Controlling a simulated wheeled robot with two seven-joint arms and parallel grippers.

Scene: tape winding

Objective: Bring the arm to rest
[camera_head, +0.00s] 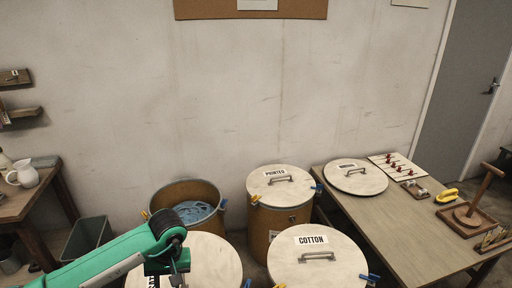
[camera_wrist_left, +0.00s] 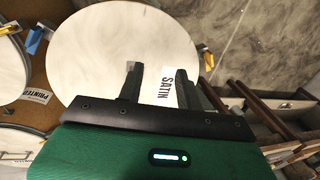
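My left arm comes in from the lower left in the head view. Its gripper (camera_head: 178,272) hangs over a round pale lid (camera_head: 215,260) in the front. In the left wrist view the two dark fingers of the left gripper (camera_wrist_left: 158,74) are apart with nothing held between them. Behind them lies the pale lid with its SATIN label (camera_wrist_left: 168,90), partly hidden by the fingers. My right gripper is in neither view.
Drums lidded PRINTED (camera_head: 280,176) and COTTON (camera_head: 312,262) stand close by. An open drum (camera_head: 172,192) holds blue material. A table (camera_head: 400,232) at the right bears a loose lid (camera_head: 355,182), a wooden stand and a yellow object (camera_head: 447,196). A side table with a white jug (camera_head: 24,175) stands left.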

